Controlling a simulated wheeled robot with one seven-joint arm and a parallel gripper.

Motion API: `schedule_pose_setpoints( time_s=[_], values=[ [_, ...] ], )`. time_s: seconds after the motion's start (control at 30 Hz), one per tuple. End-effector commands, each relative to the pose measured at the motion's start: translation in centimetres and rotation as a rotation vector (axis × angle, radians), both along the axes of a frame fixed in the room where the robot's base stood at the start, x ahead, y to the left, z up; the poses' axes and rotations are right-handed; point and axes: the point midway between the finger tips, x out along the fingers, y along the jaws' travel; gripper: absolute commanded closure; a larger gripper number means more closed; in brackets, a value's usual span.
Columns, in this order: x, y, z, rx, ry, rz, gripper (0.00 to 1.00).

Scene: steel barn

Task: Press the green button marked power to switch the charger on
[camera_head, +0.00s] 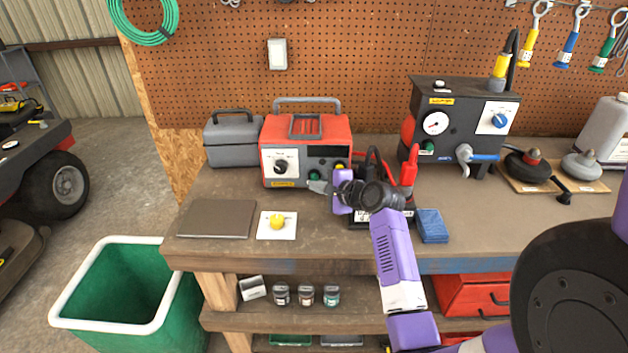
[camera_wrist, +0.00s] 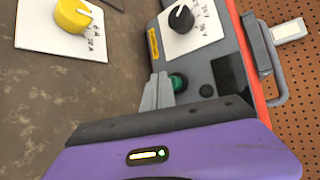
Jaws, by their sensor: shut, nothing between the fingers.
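The charger (camera_head: 340,135) is a red and grey box with a carry handle, standing at the back of the workbench (camera_head: 225,190). Its front has a black knob (camera_head: 281,166) on a white plate and a green button (camera_head: 314,176) low down near the middle. The wrist view shows the green button (camera_wrist: 178,82) and the black knob (camera_wrist: 181,17) close up. My gripper (camera_head: 314,186) is shut and empty, its fingertips right at the charger's front beside the green button. In the wrist view the fingertips (camera_wrist: 158,84) partly overlap the button's edge; I cannot tell whether they touch it.
A yellow knob on a white plate (camera_head: 262,231) and a dark flat pad (camera_head: 216,219) lie left on the bench. A grey case (camera_head: 232,141) stands left of the charger. Red and black clamps (camera_head: 410,172), a blue block (camera_head: 432,226) and a black gauge unit (camera_head: 455,115) stand to the right.

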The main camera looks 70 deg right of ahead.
Motion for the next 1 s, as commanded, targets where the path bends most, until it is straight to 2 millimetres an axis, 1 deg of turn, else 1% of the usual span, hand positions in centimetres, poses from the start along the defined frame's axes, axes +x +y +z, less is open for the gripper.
schedule_pose_setpoints(
  time_s=[1.0],
  values=[
    [0.33,-0.89,-0.02,-0.001,0.001,0.000,1.00]
  ],
)
